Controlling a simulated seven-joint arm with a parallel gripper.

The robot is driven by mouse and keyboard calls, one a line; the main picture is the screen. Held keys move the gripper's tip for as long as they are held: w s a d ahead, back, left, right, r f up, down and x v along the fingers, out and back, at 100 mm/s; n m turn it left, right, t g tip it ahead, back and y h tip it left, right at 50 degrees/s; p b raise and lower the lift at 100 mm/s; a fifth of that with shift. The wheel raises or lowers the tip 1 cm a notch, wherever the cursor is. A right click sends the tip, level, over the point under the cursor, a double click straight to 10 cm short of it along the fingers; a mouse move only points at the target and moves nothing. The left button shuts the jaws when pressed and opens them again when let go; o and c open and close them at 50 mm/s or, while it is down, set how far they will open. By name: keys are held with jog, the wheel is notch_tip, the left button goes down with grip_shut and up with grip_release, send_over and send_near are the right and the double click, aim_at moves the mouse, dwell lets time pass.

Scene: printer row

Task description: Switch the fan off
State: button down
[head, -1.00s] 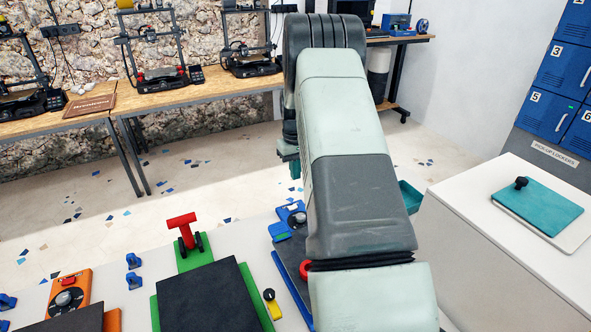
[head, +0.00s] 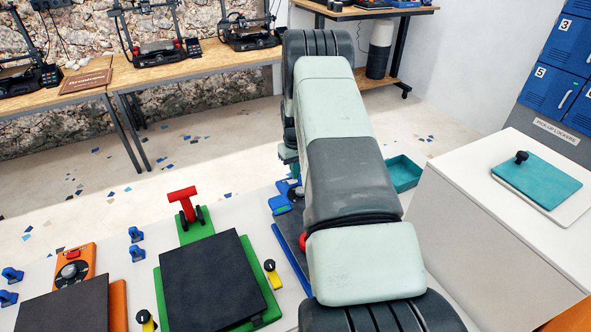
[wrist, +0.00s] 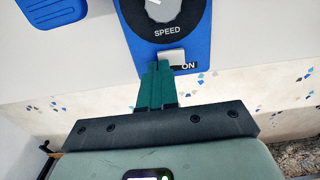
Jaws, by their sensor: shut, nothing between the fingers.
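In the wrist view a blue control panel (wrist: 190,32) carries a black dial marked SPEED (wrist: 165,12) and a pale rocker switch (wrist: 171,57) with ON printed beside it. My gripper (wrist: 158,68) has its two green fingers shut together and empty. The fingertips overlap the left part of the switch in the picture; I cannot tell whether they touch it. In the head view the blue panel (head: 281,203) shows only partly behind my arm, and the switch is hidden there.
An orange panel (head: 73,272) with a dial and red switch stands at the left. A red T-shaped handle (head: 182,200) rises behind a dark plate on a green base (head: 168,292). Small blue clips (head: 137,253) sit nearby. A white cabinet (head: 478,228) is on the right.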

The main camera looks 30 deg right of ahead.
jog(key=shift+f, duration=0.25)
jog(key=shift+a+r, duration=0.3)
jog(key=shift+a, duration=0.45)
jog(key=shift+r, duration=0.15)
notch_tip(320, 180, up, 14)
jog(key=a, duration=0.2)
jog(key=shift+a+f, duration=0.2)
jog(key=shift+a, duration=0.05)
